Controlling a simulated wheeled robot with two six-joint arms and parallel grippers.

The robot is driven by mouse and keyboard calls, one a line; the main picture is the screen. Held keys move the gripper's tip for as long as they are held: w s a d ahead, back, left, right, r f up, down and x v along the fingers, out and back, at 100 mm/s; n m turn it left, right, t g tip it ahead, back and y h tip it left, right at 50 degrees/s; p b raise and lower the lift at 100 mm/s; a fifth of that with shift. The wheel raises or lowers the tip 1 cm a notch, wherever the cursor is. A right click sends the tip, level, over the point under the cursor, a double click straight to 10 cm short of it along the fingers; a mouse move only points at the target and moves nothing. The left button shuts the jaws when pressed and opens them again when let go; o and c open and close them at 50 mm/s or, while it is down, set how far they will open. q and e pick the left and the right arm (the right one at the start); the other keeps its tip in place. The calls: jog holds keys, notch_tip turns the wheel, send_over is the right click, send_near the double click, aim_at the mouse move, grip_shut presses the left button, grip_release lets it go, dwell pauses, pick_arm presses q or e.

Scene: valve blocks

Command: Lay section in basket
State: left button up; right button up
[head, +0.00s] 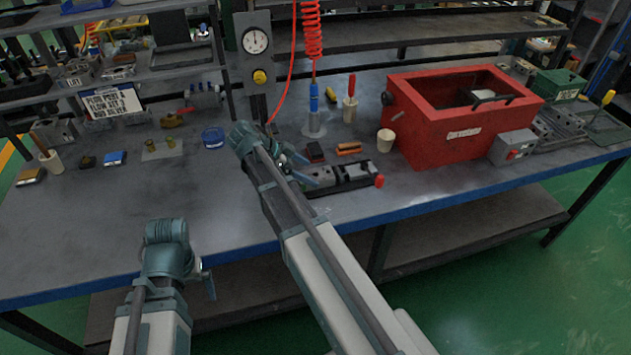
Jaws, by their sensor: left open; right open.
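A row of grey and black valve block sections (342,178) with a red end knob lies at the front middle of the bench. My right gripper (302,171) is at its left end, open; whether it touches the row is hard to tell, as the arm hides part of it. My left gripper (207,282) is open, low in front of the bench edge, away from the blocks. A large red open-topped box (445,135) stands on the right of the bench. Something grey with a dark handle shows inside it; I cannot tell whether it is a basket.
The grey bench (90,235) has a blue front edge. A white cup (386,141), a grey switch box (512,148) and a gauge post (257,65) stand on it. A blue dish (213,138) lies left of my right arm. The front left is clear.

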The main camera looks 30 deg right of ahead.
aim_at(314, 174)
jog(key=b+x, duration=0.2)
jog(key=x, duration=0.2)
jog(key=shift+w+d+f, duration=0.1)
jog(key=shift+f, duration=0.1)
jog(key=shift+r, duration=0.15)
grip_shut()
